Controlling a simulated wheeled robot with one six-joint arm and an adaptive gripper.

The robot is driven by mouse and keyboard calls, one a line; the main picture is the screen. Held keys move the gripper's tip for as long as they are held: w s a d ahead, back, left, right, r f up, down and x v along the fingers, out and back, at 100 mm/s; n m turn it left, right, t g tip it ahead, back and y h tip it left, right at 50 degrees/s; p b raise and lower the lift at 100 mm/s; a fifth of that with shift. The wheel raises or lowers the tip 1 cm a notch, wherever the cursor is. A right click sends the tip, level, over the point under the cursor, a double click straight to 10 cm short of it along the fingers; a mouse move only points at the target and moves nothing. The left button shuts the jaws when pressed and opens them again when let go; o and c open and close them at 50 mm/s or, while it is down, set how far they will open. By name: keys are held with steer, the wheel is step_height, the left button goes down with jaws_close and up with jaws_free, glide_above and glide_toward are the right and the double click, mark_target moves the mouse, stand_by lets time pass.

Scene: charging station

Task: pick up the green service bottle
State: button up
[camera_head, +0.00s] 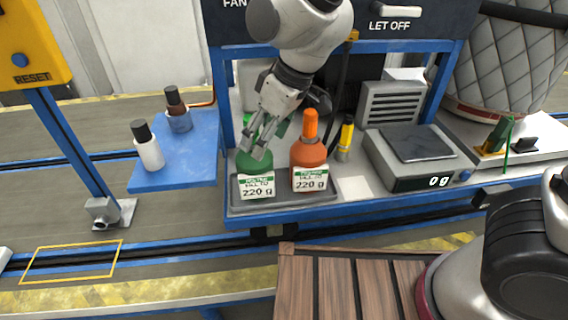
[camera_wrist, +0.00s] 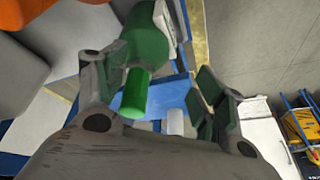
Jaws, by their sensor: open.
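The green service bottle (camera_head: 255,163) stands upright at the left of a grey tray (camera_head: 325,188), with a white label reading 220 g. My gripper (camera_head: 260,143) is at its upper part, coming down from above, and hides much of its top. In the wrist view, the green bottle (camera_wrist: 149,48) shows with its narrow neck pointing toward the gripper. My gripper (camera_wrist: 161,72) is open there, with one finger on each side of the view; the bottle's neck lies closer to the left finger. Whether that finger touches the bottle cannot be told.
An orange bottle (camera_head: 309,155) stands right beside the green one on the tray. A yellow bottle (camera_head: 345,138) and a scale (camera_head: 420,150) reading 0 g are farther right. A blue side shelf (camera_head: 175,174) holds a white bottle (camera_head: 148,150) and a brown bottle (camera_head: 178,112).

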mark_target(255, 162)
steer(key=w+a+r, duration=0.1)
steer(key=w+r+t+y, duration=0.1)
steer(key=shift+w+a, duration=0.3)
steer(key=shift+a, duration=0.05)
steer(key=shift+n, duration=0.3)
steer(key=x, duration=0.7)
steer(key=shift+w+a+f, duration=0.2)
steer(key=shift+w, duration=0.1)
jaws_close()
